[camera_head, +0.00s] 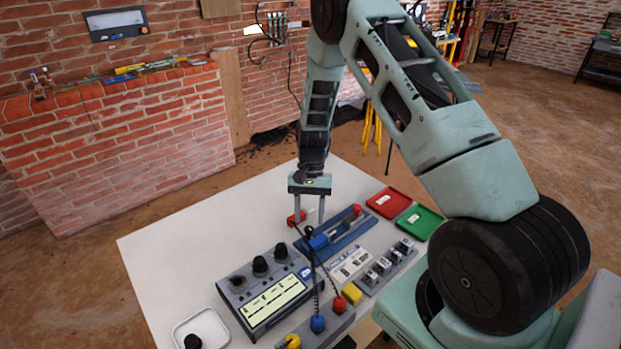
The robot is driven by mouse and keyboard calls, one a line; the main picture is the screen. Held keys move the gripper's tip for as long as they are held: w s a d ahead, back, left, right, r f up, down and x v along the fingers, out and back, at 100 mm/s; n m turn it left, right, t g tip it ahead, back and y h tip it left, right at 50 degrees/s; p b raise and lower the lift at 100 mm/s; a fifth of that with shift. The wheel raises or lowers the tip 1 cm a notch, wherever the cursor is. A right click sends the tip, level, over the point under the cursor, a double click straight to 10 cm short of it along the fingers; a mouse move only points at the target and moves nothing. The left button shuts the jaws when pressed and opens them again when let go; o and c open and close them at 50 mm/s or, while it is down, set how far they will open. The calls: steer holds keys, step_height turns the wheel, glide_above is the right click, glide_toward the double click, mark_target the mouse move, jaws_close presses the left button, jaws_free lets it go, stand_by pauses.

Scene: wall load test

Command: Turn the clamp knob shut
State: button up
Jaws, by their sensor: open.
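A blue clamp-like fixture (335,234) lies on the white table, right of and nearer than my gripper. A red knob-like part (357,209) sits at its far right end. Another red part (294,218) shows beside my left finger; I cannot tell which red part is the clamp knob. My gripper (309,221) points down over the table behind the fixture. Its two fingers are apart, with nothing clearly seen between them. I cannot tell whether the left finger touches the red part beside it.
A meter box (264,303) with black knobs stands in front. Black leads run to red and blue plugs (318,323). Red (388,203) and green (420,221) trays lie at the right, a white dish (201,329) at the near left. The table's left side (185,250) is clear.

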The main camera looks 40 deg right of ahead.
steer(key=b+v, duration=0.2)
steer(key=v, duration=1.3)
steer(key=s+a+r+n+h, duration=0.1)
steer(key=s+a+r+n, duration=0.2)
steer(key=a, duration=0.5)
steer(key=s+a+r+n+t, duration=0.1)
steer(key=s+a+n, duration=0.2)
steer(key=s+a, duration=0.35)
steer(key=s+a+r+n+h, duration=0.1)
steer(key=s+a+r+n, duration=0.15)
steer(key=a, duration=0.65)
steer(key=s+a+n+t, duration=0.1)
steer(key=s+a+n, duration=0.2)
steer(key=s, duration=0.5)
steer(key=s+a+n+t, duration=0.1)
steer(key=s+a+n, duration=0.2)
steer(key=s, duration=0.6)
steer(key=shift+s+n+h, duration=0.2)
steer(key=shift+n+h, duration=0.1)
steer(key=shift+n, duration=0.75)
